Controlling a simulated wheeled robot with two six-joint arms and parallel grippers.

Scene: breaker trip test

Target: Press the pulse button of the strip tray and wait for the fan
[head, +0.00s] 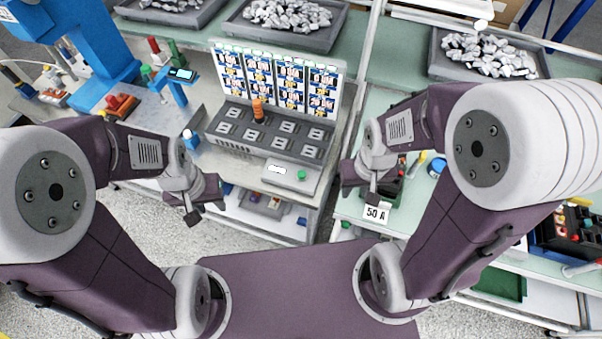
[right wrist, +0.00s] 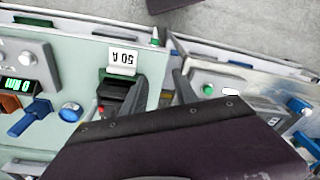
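The strip tray (head: 265,135) is a grey unit with rows of square slots and an upright panel of printed cards behind it. An orange upright piece (head: 258,110) stands in its back row. A green button (head: 301,175), apparently the pulse button, sits on its front ledge beside a white label; it also shows in the right wrist view (right wrist: 208,90). My left gripper (head: 203,212) hangs in front of and left of the tray, away from the button; its finger gap is unclear. My right gripper (right wrist: 160,92) is open and empty, right of the button. I cannot identify a fan.
A black holder with a 50 A card (head: 376,212) stands close to my right gripper. A blue press-like machine (head: 95,45) is at the left. Bins of metal pieces (head: 440,68) line the back. The floor gap between the benches is open.

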